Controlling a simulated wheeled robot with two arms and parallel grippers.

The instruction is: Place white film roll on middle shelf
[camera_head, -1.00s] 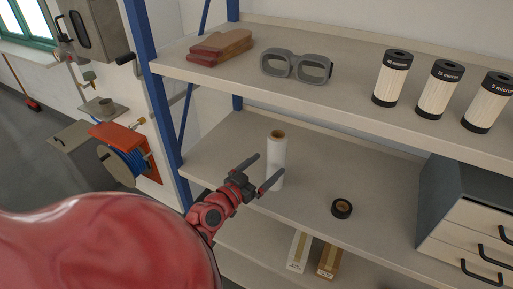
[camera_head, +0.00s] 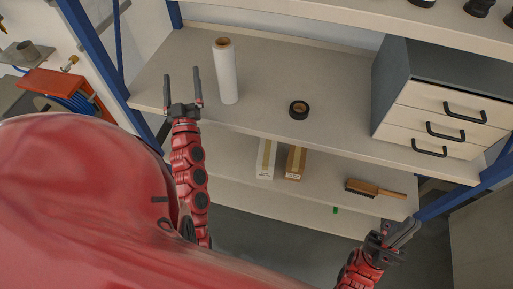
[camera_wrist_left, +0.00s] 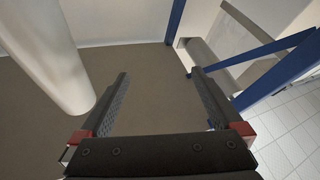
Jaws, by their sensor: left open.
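The white film roll (camera_head: 226,74) stands upright on the middle shelf (camera_head: 160,68), near its left end, with its brown core end up. In the left wrist view the film roll (camera_wrist_left: 48,52) rises at the upper left, outside the jaws. My left gripper (camera_head: 181,80) is open and empty, just left of the roll and apart from it. In the left wrist view the space between its fingers (camera_wrist_left: 158,100) holds nothing. My right gripper (camera_head: 398,232) is low at the right, in front of the lower shelves; I cannot tell whether its fingers are apart.
A black tape roll (camera_head: 298,110) lies on the middle shelf, right of the film roll. A grey drawer unit (camera_head: 400,75) fills the right end. Two narrow boxes (camera_head: 266,158) and a brush (camera_head: 375,189) are on the shelf below. A blue post (camera_head: 100,65) stands at the left.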

